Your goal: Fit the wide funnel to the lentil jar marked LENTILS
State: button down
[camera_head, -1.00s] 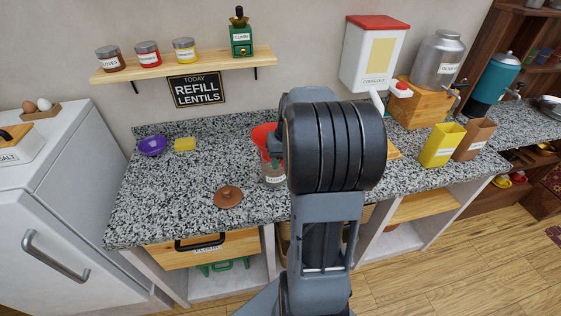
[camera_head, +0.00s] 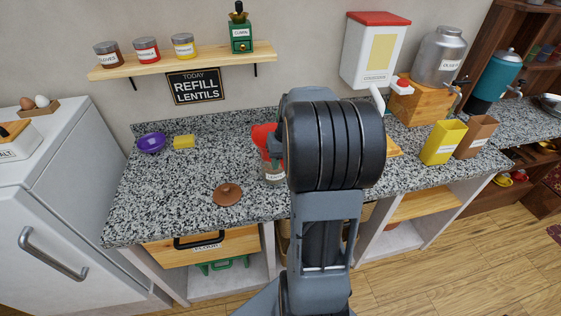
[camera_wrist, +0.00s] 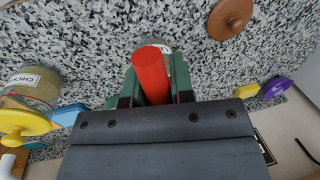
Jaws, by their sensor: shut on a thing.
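My gripper (camera_wrist: 152,88) is shut on the red funnel (camera_wrist: 150,70), which shows as a red tube between the green fingers. In the head view the red funnel (camera_head: 263,136) is partly hidden behind my arm, above and close to a clear jar (camera_head: 274,173) with a white label. Only part of the label shows, seemingly starting "LEN". In the wrist view a pale round rim, probably this jar's (camera_wrist: 163,46), shows just beyond the red tube. I cannot tell whether funnel and jar touch. A brown lid (camera_head: 227,194) lies on the counter left of the jar.
A jar labelled "CHICK..." (camera_wrist: 38,82) stands beside a yellow piece (camera_wrist: 25,121). On the speckled counter (camera_head: 180,200) are a purple bowl-like piece (camera_head: 151,143) and a yellow sponge (camera_head: 184,142). The counter's left part is mostly clear.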

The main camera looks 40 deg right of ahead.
jog(key=shift+f+b, duration=1.25)
jog(key=shift+f, duration=0.5)
jog(key=c, duration=0.9)
grip_release()
notch_tip(320, 180, up, 14)
jog(key=s+d, duration=0.1)
jog(key=d, duration=0.1)
jog(key=shift+d+f, duration=0.15)
jog(key=shift+d, duration=0.1)
